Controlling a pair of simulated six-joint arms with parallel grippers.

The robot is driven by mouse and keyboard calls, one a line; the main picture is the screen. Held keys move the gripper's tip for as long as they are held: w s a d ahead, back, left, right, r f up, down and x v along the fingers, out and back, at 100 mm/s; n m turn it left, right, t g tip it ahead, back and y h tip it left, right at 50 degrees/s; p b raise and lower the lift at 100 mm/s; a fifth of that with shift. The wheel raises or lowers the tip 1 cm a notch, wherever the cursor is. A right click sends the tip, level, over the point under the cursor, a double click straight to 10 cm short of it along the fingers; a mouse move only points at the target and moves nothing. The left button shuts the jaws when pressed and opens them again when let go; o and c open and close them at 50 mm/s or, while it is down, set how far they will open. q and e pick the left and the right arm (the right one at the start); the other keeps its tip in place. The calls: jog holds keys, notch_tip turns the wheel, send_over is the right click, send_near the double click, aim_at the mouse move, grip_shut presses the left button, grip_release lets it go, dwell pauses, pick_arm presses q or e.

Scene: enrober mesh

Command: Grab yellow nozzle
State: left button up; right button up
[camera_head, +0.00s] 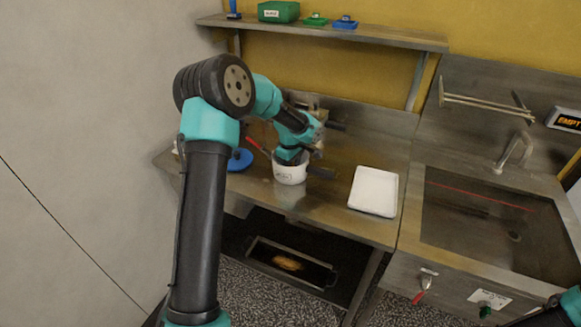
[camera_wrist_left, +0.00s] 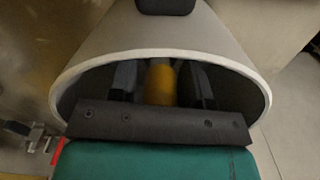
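The yellow nozzle (camera_wrist_left: 161,85) shows inside a white tub in the left wrist view, standing between the two dark fingers of my left gripper (camera_wrist_left: 160,88). The fingers are apart, one on each side of the nozzle, and I see no clear contact. In the head view the white tub (camera_head: 290,173) stands on the steel bench, and my left gripper (camera_head: 291,158) reaches down into its mouth. The nozzle is hidden there by the tub and gripper. Only part of my right arm shows at the lower right corner; its fingertips are out of frame.
A white tray (camera_head: 374,191) lies right of the tub on the bench (camera_head: 325,205). A blue round item (camera_head: 239,160) and a red-handled tool (camera_head: 257,145) are to its left. A sink (camera_head: 480,220) is at right. A shelf (camera_head: 350,37) holds a green box (camera_head: 278,12).

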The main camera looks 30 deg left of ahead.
pick_arm(q)
jog(key=c, duration=0.7)
jog(key=shift+c, duration=0.2)
notch_tip(320, 180, up, 10)
jog(key=shift+r, duration=0.1)
dwell(0.6)
